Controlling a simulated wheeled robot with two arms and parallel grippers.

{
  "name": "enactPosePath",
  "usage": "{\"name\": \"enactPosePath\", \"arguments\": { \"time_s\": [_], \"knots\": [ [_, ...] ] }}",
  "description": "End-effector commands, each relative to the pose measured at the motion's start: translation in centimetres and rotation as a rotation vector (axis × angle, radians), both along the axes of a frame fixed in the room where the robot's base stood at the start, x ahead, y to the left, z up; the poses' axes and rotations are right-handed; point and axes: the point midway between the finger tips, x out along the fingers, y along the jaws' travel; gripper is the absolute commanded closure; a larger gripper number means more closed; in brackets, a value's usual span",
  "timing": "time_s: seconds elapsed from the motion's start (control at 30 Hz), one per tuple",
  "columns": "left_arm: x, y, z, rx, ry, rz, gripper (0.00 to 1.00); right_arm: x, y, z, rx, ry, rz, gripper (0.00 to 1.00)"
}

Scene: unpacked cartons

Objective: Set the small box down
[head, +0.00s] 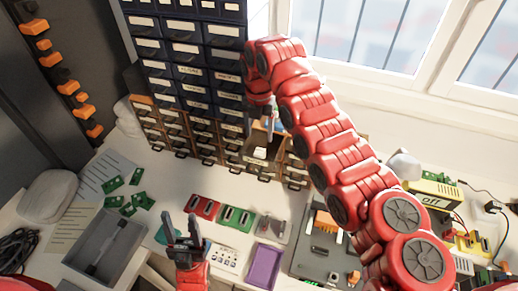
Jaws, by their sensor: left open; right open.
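My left gripper (181,224) is open and empty at the bottom centre-left, its fingers pointing up the picture over the worktop. My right gripper (264,118) is in front of the drawer cabinet (199,66). Its fingers are small and partly hidden, and I see nothing held in it. Just below it is an open wooden compartment with a small white box-like thing (260,153) in it. I cannot tell for certain that this is the small box. They look apart, but the gap is hard to judge.
A grey open tray (105,246) lies at the left and a purple tray (264,266) at the bottom centre. Red and green modules (236,217) stand in a row. A dark equipment panel (322,246) and a yellow device (433,193) crowd the right side.

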Motion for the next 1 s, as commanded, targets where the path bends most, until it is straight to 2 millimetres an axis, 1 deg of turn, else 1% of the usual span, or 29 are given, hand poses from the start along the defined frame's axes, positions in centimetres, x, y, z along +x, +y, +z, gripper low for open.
{"name": "enactPosePath", "arguments": {
  "time_s": [0.03, 0.13, 0.23, 0.37, 0.77, 0.87, 1.0],
  "knots": [
    [0.0, 0.0, -0.6, 0.000, 0.000, 0.000, 0.50, 0.1, 0.0, 0.5, 0.000, -0.003, 0.000, 0.33],
    [0.0, 0.0, -0.8, 0.000, 0.000, 0.000, 0.50, 0.1, 0.1, 1.6, 0.000, -0.005, 0.001, 0.33],
    [0.0, 0.0, -1.0, 0.000, 0.000, 0.000, 0.50, 0.0, 0.1, 2.2, 0.001, -0.003, 0.001, 0.33],
    [0.0, 0.0, -1.0, 0.000, 0.000, 0.000, 0.50, 0.0, 0.1, 2.5, 0.002, -0.001, 0.001, 0.33],
    [0.0, 0.0, -0.9, 0.000, 0.000, 0.000, 0.50, 0.0, 0.1, 2.6, 0.001, 0.001, 0.001, 0.33],
    [0.0, 0.0, 0.2, 0.000, 0.000, 0.000, 0.50, 0.0, 0.1, 3.6, 0.002, -0.001, 0.001, 0.33],
    [0.0, 0.0, 3.0, 0.000, 0.000, 0.000, 0.50, 0.0, 0.1, 6.5, 0.001, 0.000, 0.001, 0.33]
  ]
}}
